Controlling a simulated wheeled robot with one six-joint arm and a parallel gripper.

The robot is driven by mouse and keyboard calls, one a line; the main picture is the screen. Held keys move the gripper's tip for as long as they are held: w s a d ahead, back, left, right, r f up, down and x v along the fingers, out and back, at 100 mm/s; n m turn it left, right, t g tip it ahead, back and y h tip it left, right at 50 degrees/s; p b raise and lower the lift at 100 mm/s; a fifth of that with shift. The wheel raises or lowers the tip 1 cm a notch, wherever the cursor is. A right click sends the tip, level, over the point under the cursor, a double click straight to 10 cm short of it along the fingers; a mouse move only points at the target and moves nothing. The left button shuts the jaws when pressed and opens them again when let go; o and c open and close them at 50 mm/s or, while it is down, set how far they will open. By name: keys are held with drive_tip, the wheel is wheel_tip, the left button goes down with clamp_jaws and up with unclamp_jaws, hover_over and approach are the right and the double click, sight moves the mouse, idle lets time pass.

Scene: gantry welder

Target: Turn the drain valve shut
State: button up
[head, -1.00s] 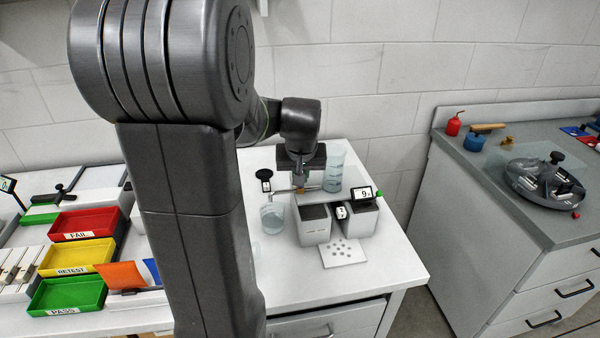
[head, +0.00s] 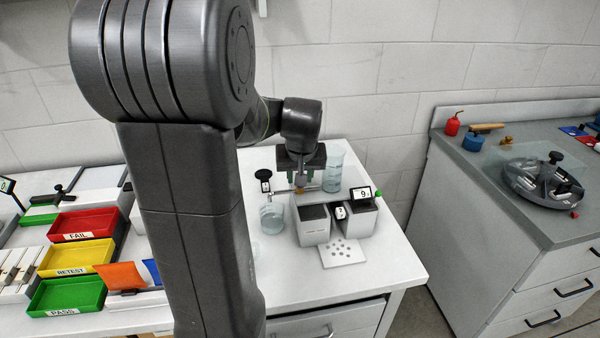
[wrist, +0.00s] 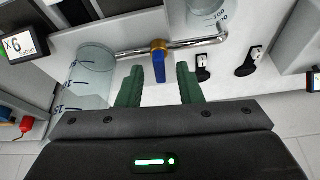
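The drain valve has a brass body (wrist: 158,46) on a thin metal pipe and a blue lever (wrist: 160,67) that stands across the pipe in the wrist view. In the head view only a small brass spot (head: 300,190) shows below my gripper (head: 298,176). In the wrist view my gripper (wrist: 159,90) is open, its green fingers apart on either side of the lever's end. Neither finger visibly touches the lever. A glass beaker (head: 333,170) stands right of my gripper, and another beaker (head: 271,219) stands left at the pipe's other end.
A grey device with a display (head: 364,218) and a white card with several discs (head: 343,252) stand close in front. A black-topped stand (head: 265,175) is left of my gripper. Red (head: 83,223), yellow and green trays lie left. Clear bench lies front right.

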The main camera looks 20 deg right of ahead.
drive_tip(key=v, duration=1.4)
drive_tip(key=shift+w, duration=0.1)
